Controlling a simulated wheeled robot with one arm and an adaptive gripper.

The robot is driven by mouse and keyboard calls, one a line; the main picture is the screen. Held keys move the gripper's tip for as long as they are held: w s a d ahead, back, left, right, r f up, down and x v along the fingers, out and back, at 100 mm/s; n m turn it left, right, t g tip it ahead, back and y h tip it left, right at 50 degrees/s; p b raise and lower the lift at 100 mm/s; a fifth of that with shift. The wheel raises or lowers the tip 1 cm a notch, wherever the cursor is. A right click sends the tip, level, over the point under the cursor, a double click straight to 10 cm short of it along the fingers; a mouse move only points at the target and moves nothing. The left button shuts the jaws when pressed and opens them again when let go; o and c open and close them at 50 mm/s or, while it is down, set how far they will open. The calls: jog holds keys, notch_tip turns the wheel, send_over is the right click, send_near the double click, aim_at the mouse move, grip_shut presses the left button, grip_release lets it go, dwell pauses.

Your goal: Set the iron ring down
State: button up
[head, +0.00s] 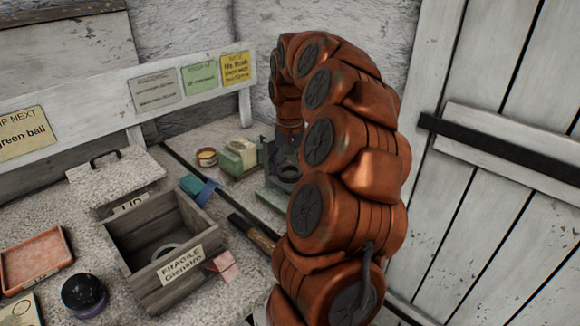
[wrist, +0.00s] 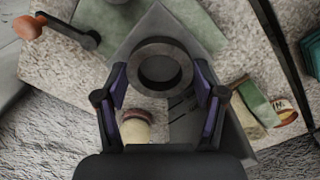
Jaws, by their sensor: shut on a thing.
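The dark iron ring (wrist: 162,86) lies flat between the two fingers of my gripper (wrist: 161,78) in the wrist view. The fingers are shut on it from both sides. Below it is a grey angular plate (wrist: 148,25) over a green mat (wrist: 198,18); I cannot tell whether the ring touches the plate. In the head view the ring (head: 289,171) shows at the end of my orange arm, near the back wall, above the pale green mat (head: 277,202). My gripper (head: 285,158) is partly hidden there by the arm.
An open wooden crate (head: 187,212) labelled FRAGILE holds a grey ring-like thing. Its lid (head: 112,172) lies behind it. A small tin (head: 207,157) and a cream-green block (head: 238,155) stand close left of my gripper.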

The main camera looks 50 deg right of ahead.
jog(key=shift+f, duration=0.2)
jog(key=o, duration=1.5)
jog(key=shift+r, duration=0.1)
jog(key=shift+r, duration=0.15)
jog(key=shift+r+p, duration=0.55)
jog(key=shift+r, duration=1.3)
